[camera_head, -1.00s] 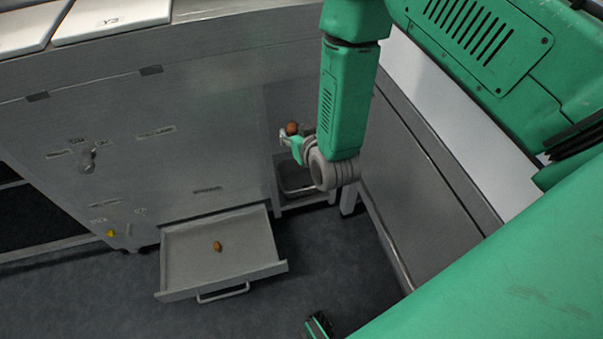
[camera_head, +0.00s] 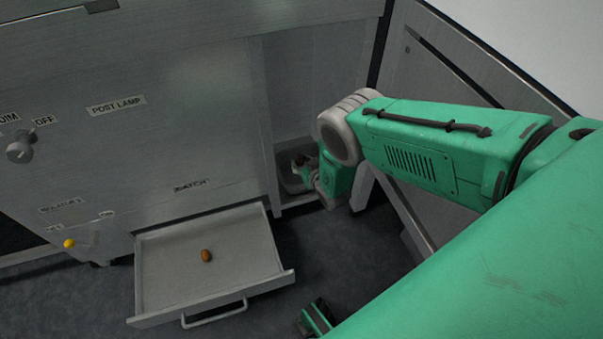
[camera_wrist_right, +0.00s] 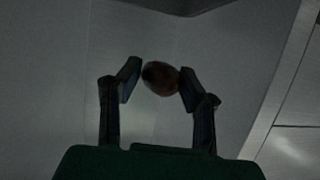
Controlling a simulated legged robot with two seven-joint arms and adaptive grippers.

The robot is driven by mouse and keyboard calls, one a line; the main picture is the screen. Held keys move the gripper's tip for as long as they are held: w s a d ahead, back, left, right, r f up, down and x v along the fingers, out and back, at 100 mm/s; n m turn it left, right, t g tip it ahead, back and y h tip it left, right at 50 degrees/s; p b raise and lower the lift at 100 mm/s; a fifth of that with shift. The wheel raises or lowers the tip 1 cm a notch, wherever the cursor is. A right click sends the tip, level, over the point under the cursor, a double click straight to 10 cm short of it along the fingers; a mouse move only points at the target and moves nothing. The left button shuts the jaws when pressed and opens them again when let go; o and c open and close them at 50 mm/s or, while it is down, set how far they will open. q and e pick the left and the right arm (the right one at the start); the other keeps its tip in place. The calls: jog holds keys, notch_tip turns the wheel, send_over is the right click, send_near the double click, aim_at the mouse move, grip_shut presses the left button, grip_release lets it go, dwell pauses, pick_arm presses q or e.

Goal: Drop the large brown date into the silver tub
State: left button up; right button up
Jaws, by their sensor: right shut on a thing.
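A large brown date (camera_wrist_right: 160,78) sits between the two fingertips of my right gripper (camera_wrist_right: 158,84) in the wrist view. In the head view, the right gripper (camera_head: 304,168) is down in the recess at the cabinet's right end, small and dark. The silver tub (camera_head: 289,184) stands low in that recess, partly hidden by the gripper and wrist. The gripper appears over or at the tub's opening; its exact height above the tub cannot be told.
An open drawer (camera_head: 165,285) juts out left of the recess with a smaller brown date (camera_head: 207,255) lying in it. The cabinet front (camera_head: 190,110) carries a knob (camera_head: 20,147) and a yellow button (camera_head: 69,243). A grey panel (camera_head: 450,85) stands to the right.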

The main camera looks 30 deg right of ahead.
aim_at(302, 188)
jog(key=f+b, duration=0.1)
jog(key=f, duration=0.2)
jog(key=f+b, duration=0.3)
jog(key=f, duration=0.2)
jog(key=shift+s+d+f, duration=0.1)
jog(key=shift+d+f, duration=0.2)
jog(key=shift+a, duration=0.15)
jog(key=shift+a+r, duration=0.35)
jog(key=shift+d+f, duration=0.35)
jog(key=shift+f, duration=0.45)
jog(key=o, duration=0.7)
jog(key=shift+s+a, duration=0.1)
jog(key=shift+c, duration=0.2)
jog(key=shift+o, duration=0.8)
jog(key=shift+a, duration=0.15)
pick_arm(q)
jog(key=f, duration=0.5)
jog(key=shift+a+f, duration=0.15)
jog(key=shift+a, duration=0.15)
